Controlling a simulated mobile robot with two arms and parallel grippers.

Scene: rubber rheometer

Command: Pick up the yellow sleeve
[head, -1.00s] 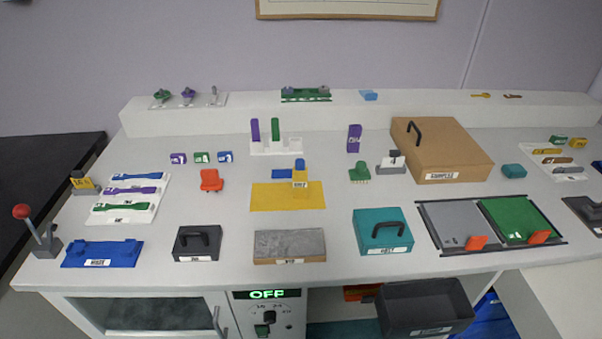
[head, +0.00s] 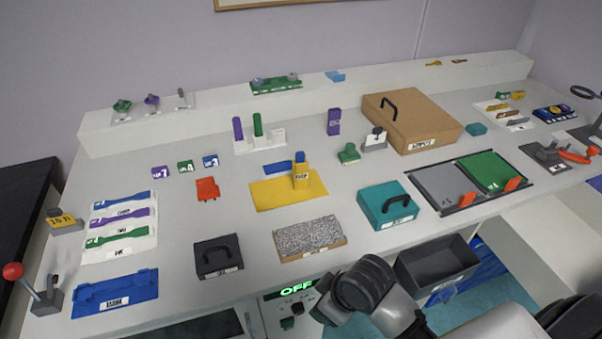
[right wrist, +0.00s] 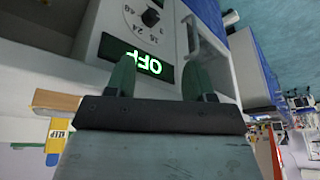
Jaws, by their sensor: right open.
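An upright yellow piece (head: 301,174) with a white label stands on a flat yellow mat (head: 262,196) in the middle of the bench; it is the likeliest yellow sleeve, but I cannot read its label surely. A blue bar (head: 277,168) lies behind it on the mat. My right arm reaches in at the lower right of the head view, in front of the bench; its fingers are not clear there. In the right wrist view my right gripper (right wrist: 158,76) is open and empty, facing the panel with the green OFF display (right wrist: 143,62). My left gripper is not in view.
A speckled grey block (head: 310,238) lies in front of the mat. A teal case (head: 378,207) and a black case (head: 217,257) flank it. A white rack (head: 272,141) with purple and green pegs stands behind. A dark open bin (head: 437,262) sits below the bench edge.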

